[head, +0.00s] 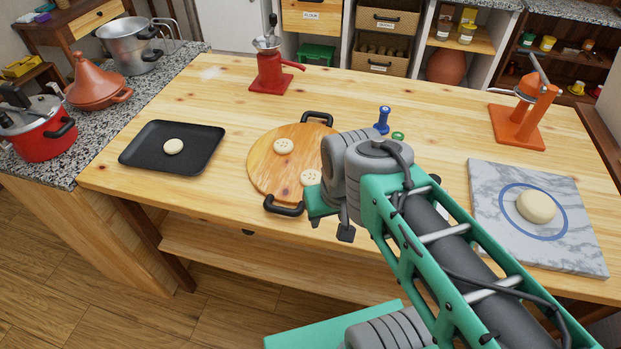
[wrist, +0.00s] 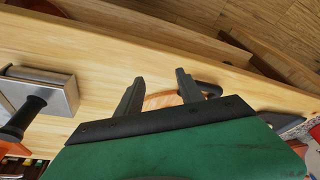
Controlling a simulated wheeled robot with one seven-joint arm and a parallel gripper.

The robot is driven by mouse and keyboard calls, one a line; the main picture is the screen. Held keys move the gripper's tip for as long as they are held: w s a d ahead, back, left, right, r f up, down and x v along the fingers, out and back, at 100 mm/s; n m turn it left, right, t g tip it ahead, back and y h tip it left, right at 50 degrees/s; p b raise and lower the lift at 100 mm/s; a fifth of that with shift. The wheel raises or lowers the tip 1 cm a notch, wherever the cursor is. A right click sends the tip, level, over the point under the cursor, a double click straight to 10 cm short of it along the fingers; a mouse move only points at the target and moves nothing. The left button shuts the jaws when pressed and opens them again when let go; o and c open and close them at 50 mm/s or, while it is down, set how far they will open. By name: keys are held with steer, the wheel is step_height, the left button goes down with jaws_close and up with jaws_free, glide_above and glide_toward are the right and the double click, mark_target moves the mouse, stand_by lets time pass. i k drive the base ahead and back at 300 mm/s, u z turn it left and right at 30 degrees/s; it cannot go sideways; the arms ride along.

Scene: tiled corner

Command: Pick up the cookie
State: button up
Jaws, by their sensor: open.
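Two pale, round cookies with small holes lie on the round wooden board with black handles: one cookie (head: 283,146) near the middle and one cookie (head: 311,177) at the right, beside my arm. A third cookie (head: 173,146) lies on the black baking tray (head: 200,160) at left. My gripper (wrist: 157,88) is open, with nothing between its fingers in the wrist view. Part of the round board (head: 262,165) shows beyond the fingers there, with one black handle (wrist: 208,87). No cookie shows in the wrist view. My arm hides the board's right side in the head view.
A marble slab (head: 485,205) with a dough disc (head: 537,205) lies at right. A red grinder (head: 270,70) and an orange press (head: 525,105) stand at the back. A metal block with a black handle (wrist: 45,92) shows in the wrist view. Bare table separates tray and board.

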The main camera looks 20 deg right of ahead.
mark_target(309, 177)
steer(key=k, duration=0.5)
steer(key=z, duration=1.8)
steer(key=k, duration=1.2)
steer(key=u, duration=1.95)
steer(key=i, duration=1)
